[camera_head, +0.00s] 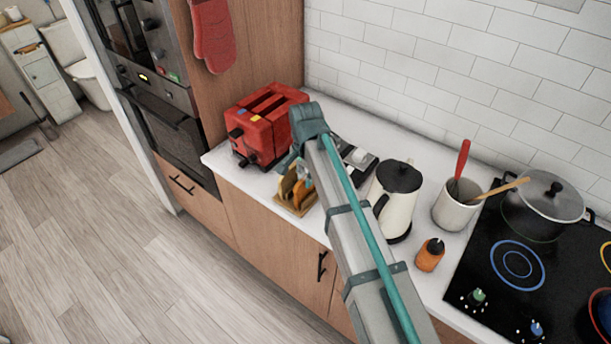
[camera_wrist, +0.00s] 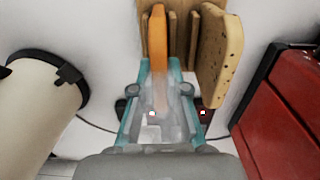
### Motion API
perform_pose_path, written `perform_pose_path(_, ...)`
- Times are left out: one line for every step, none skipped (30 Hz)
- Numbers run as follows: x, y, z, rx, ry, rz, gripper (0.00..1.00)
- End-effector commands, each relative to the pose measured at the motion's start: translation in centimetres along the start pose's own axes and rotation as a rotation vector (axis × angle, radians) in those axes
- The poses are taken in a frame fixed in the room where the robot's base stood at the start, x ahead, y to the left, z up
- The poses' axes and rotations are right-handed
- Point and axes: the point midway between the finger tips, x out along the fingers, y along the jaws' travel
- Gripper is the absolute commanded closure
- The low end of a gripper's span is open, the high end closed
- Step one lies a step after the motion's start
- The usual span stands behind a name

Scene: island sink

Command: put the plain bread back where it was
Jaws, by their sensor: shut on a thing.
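My gripper (camera_wrist: 160,72) is shut on a bread slice with a smooth orange-brown edge, the plain bread (camera_wrist: 157,42). I see the slice edge-on in the wrist view, upright between the teal fingers. It reaches in among the slats of a wooden rack (camera_wrist: 181,22); I cannot tell whether it rests on the base. A speckled bread slice (camera_wrist: 222,65) stands to its right at the rack. In the head view, my gripper (camera_head: 301,172) is low over the rack (camera_head: 296,208) on the counter, and my arm hides part of it.
A red toaster (camera_head: 262,122) stands behind and left of the rack, close on the right in the wrist view. A white kettle (camera_head: 397,200) is to the right. An orange bottle (camera_head: 430,255), a utensil crock (camera_head: 457,207) and a pot (camera_head: 545,208) on the hob lie farther right.

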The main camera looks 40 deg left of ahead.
Motion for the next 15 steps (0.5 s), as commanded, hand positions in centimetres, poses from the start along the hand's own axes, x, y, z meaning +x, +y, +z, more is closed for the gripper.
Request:
perform_pose_path(0.06, -0.01, 0.00, 0.000, 0.000, 0.000, 1.00)
perform_pose_path(0.06, -0.02, 0.00, 0.000, 0.000, 0.000, 1.00)
perform_pose_path(0.05, -0.02, -0.01, 0.000, 0.000, -0.001, 1.00)
perform_pose_path(0.05, -0.02, -0.01, 0.000, 0.000, -0.001, 1.00)
perform_pose_path(0.04, -0.02, -0.01, 0.000, 0.000, 0.000, 1.00)
perform_pose_path(0.05, -0.02, 0.00, 0.000, 0.000, 0.000, 1.00)
perform_pose_path(0.09, -0.02, 0.00, 0.000, 0.000, 0.000, 1.00)
perform_pose_path(0.16, -0.01, 0.00, 0.000, 0.000, 0.000, 1.00)
perform_pose_path(0.29, -0.01, 0.00, 0.000, 0.000, 0.000, 1.00)
perform_pose_path(0.39, -0.01, 0.00, 0.000, 0.000, 0.000, 1.00)
perform_pose_path(0.47, -0.01, 0.00, 0.000, 0.000, 0.000, 1.00)
perform_pose_path(0.37, -0.02, 0.00, 0.000, 0.000, 0.000, 0.80)
perform_pose_path(0.36, -0.02, 0.00, 0.000, 0.000, 0.000, 0.75)
perform_pose_path(0.36, -0.02, 0.00, 0.000, 0.000, 0.000, 0.70)
perform_pose_path(0.36, -0.02, 0.00, 0.000, 0.000, 0.000, 0.63)
